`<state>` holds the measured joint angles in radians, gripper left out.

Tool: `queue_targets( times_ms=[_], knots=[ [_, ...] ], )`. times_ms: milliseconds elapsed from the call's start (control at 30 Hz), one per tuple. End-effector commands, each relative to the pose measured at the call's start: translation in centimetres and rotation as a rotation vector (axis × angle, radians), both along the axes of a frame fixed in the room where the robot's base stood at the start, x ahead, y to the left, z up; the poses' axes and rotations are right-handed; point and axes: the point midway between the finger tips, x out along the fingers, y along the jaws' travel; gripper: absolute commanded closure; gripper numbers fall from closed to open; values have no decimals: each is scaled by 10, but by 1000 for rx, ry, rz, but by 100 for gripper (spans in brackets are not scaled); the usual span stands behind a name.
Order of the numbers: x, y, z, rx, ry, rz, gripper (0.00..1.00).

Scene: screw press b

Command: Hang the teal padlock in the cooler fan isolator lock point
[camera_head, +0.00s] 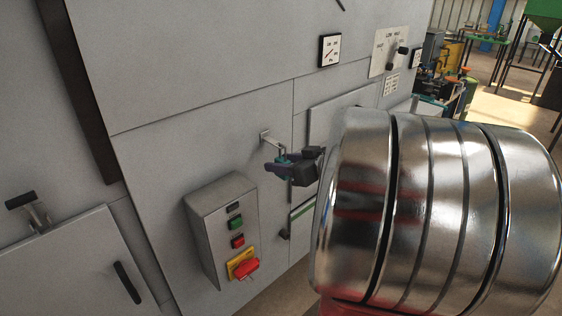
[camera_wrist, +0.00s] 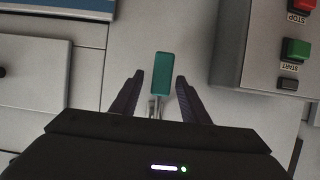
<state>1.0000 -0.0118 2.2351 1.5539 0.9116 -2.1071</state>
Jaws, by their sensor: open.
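The teal padlock (camera_wrist: 162,74) is between the two open fingers of my gripper (camera_wrist: 158,90) in the wrist view, with a gap on each side. Its pale shackle points toward my palm. In the head view my gripper (camera_head: 283,165) is at a small bracket (camera_head: 267,138) on the grey panel and hides most of the padlock; a little teal shows at the fingers. The padlock seems to hang from this bracket, but the contact is unclear. The red and yellow isolator switch (camera_head: 243,265) is low on a grey control box; its lock hole cannot be made out.
The grey control box (camera_head: 222,225), with green and red buttons, juts out left of and below my gripper. It is at the upper right in the wrist view (camera_wrist: 255,75). A black-handled cabinet (camera_head: 85,265) is at lower left. A gauge (camera_head: 330,50) is above.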

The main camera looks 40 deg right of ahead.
Motion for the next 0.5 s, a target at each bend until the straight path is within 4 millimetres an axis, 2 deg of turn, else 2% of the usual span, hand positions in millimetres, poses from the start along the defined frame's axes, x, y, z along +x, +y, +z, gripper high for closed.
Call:
queue_targets(
  times_ms=[233, 500],
  knots=[
    [0, 0, 0, 0, 0, 0, 59],
    [0, 0, 0, 0, 0, 0, 78]
  ],
)
